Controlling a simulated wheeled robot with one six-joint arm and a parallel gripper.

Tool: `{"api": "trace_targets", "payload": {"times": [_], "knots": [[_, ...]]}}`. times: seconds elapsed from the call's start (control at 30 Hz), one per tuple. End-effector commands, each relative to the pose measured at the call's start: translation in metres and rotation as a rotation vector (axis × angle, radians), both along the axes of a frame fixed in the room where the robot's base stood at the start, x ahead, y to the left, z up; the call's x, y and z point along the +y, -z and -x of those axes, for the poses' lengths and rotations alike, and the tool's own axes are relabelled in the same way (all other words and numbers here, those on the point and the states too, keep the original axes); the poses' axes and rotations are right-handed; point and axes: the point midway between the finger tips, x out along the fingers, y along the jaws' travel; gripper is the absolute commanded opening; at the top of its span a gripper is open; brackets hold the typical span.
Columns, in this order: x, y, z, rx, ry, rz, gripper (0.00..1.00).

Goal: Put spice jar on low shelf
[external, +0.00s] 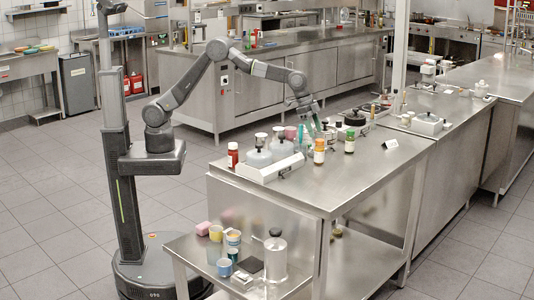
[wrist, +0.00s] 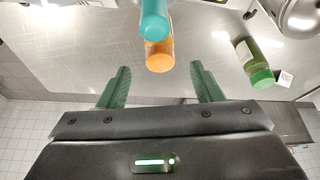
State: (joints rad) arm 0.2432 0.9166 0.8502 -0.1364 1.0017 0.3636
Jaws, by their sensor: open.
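A small jar with an orange cap and pale label (external: 319,151) stands upright on the steel counter (external: 345,185). I cannot tell which is the task's spice jar. My gripper (external: 316,124) is open and empty, pointing down just above the orange-capped jar. In the wrist view, an orange round jar (wrist: 160,57) lies just beyond and between my open fingertips (wrist: 160,72), with a teal cylinder (wrist: 154,20) overlapping it. A green jar (wrist: 255,62) stands to the right. A low steel shelf (external: 200,265) is at the front left.
A red jar (external: 232,155) and a white tray (external: 270,170) with white containers stand left of my gripper on the counter.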

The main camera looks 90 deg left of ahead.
Motion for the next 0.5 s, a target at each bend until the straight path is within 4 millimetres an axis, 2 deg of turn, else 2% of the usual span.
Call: {"api": "trace_targets", "payload": {"times": [0.1, 0.2, 0.33, 0.5], "knots": [[0.005, -0.022, 0.008, -0.003, 0.0, 0.001, 0.59], [0.008, -0.035, 0.012, -0.002, 0.0, 0.0, 0.59], [0.01, -0.045, 0.016, 0.0, 0.0, 0.0, 0.6], [0.011, -0.049, 0.017, 0.001, 0.0, -0.001, 0.6]]}}
